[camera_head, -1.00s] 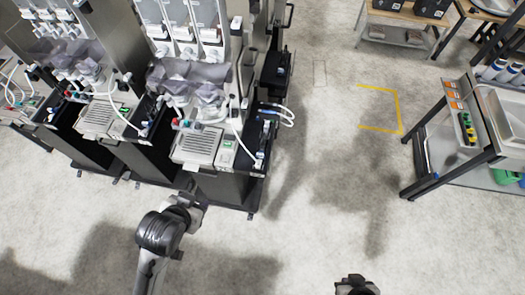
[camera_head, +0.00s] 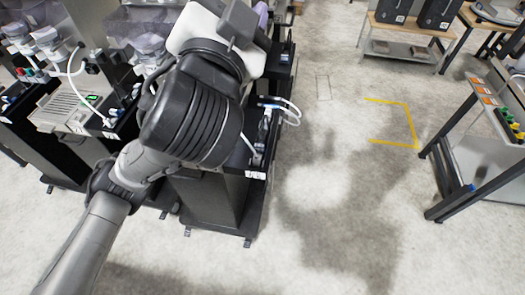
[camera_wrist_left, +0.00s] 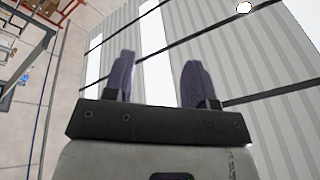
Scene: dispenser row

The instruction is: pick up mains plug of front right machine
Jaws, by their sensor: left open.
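The front right machine (camera_head: 215,205) is mostly covered by my left arm in the head view; its dark base and right side show. A white cable (camera_head: 248,143) runs down to a small dark plug-like piece (camera_head: 258,158) on the black ledge at its right front. I cannot tell for sure that this piece is the mains plug. My left arm reaches up across the machine, and its fingers are not clear in the head view. My right gripper is not in view.
Another machine (camera_head: 65,105) stands to the left. White hoses (camera_head: 289,112) loop off the right machine's side. Open floor with a yellow corner marking (camera_head: 415,120) lies to the right, before a workbench (camera_head: 470,150). A table with black boxes (camera_head: 390,22) stands behind.

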